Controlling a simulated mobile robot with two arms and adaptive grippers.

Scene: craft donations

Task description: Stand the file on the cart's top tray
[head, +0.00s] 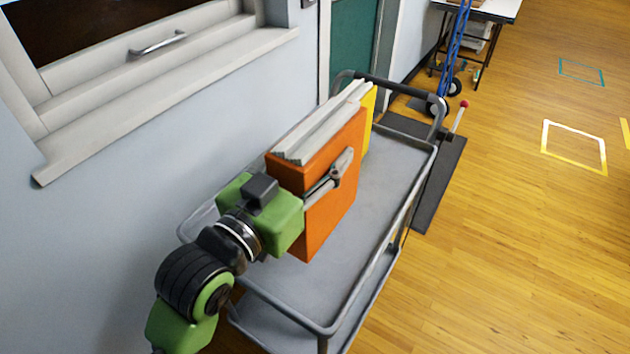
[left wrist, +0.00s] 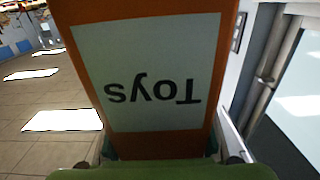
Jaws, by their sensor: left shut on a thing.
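An orange file (head: 333,190) with white papers along its top is upright over the top tray (head: 385,195) of a grey cart. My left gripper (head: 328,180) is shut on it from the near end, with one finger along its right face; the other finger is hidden. Its lower edge looks at or very close to the tray surface, but I cannot tell if it touches. In the left wrist view the file (left wrist: 150,20) fills the middle, with a white "Toys" label upside down. My right gripper is not in view.
A yellow file (head: 370,115) stands just behind the orange one. The tray is bare to the right and front. A wall and window ledge (head: 165,100) run along the left. A blue hand truck (head: 455,50) and a table (head: 490,8) are beyond the cart.

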